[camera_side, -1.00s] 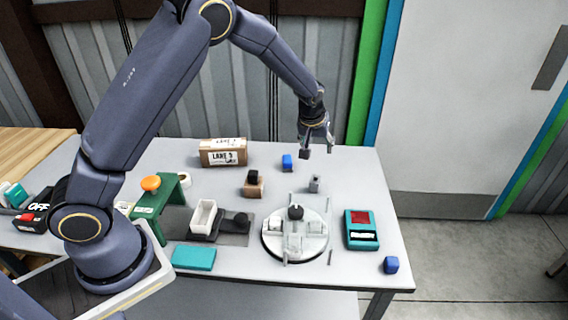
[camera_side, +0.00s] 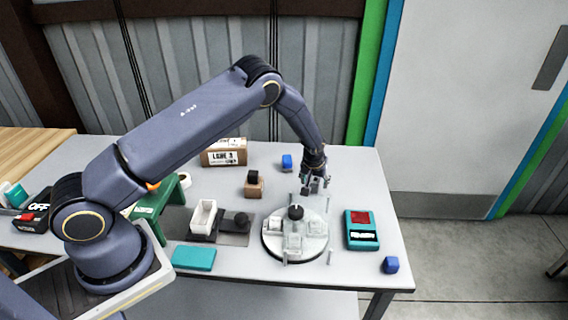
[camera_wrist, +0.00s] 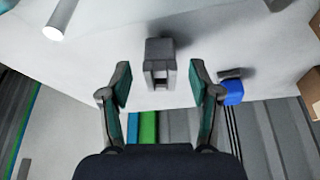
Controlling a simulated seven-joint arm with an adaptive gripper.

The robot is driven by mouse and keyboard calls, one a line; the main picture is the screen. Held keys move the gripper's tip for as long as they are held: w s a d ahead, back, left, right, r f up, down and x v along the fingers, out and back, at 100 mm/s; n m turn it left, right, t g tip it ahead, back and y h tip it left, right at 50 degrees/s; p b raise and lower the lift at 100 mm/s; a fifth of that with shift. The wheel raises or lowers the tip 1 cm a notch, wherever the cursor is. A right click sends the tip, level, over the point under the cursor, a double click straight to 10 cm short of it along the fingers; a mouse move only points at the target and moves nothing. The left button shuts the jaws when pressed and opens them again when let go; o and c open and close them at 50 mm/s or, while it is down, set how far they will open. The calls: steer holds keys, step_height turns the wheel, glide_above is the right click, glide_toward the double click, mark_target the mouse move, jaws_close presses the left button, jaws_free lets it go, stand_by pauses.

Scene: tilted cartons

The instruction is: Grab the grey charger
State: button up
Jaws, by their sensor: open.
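The grey charger (camera_wrist: 160,54), a small block with a notched front, stands on the table in the wrist view, just beyond and between my fingertips. My gripper (camera_wrist: 159,82) is open, with one green-padded finger to each side of it and clear gaps between. In the side view my gripper (camera_side: 315,187) is low over the table, behind the round turntable, and largely hides the charger there.
A blue block (camera_side: 287,162) stands to the left behind my gripper and also shows in the wrist view (camera_wrist: 233,92). The white turntable (camera_side: 270,250) with thin posts is in front. A teal device (camera_side: 361,222) lies to the right. A carton (camera_side: 223,157) stands at the back left.

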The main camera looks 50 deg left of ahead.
mark_target(315, 181)
steer(key=x, duration=0.3)
steer(key=shift+f, duration=0.1)
steer(key=shift+c, duration=0.4)
jaws_close()
